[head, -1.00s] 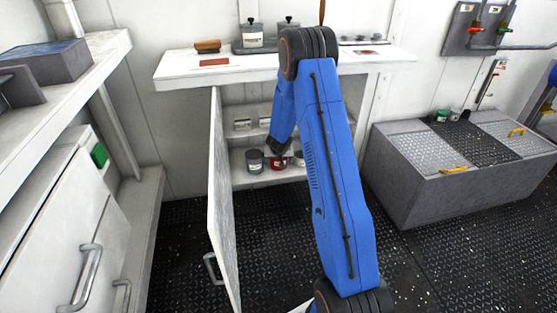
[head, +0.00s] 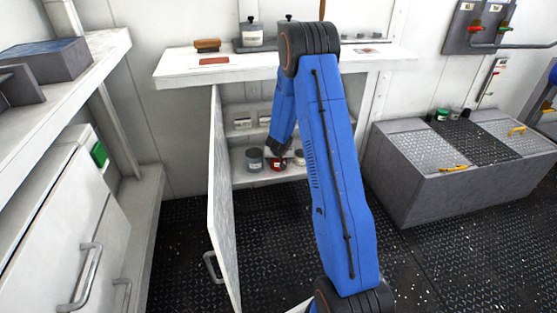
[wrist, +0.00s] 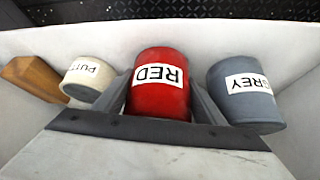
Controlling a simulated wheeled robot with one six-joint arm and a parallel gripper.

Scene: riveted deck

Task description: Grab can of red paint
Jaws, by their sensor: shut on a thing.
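The red paint can (wrist: 160,88), labelled RED, is between the fingers of my gripper (wrist: 160,98) in the wrist view. The fingers are shut on it, one on each side. In the head view the red can (head: 277,164) shows partly on the lower shelf of the open cabinet, with my arm's end in front of it. My gripper's fingers are hidden there behind the arm. I cannot tell whether the can is clear of the shelf.
A grey can (wrist: 246,93) labelled GREY stands close on one side of the red can. A white PUTTY tub (wrist: 88,80) is on the other side, next to a wooden-handled thing (wrist: 34,78). The cabinet door (head: 222,205) stands open at the left. The worktop (head: 230,66) is above.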

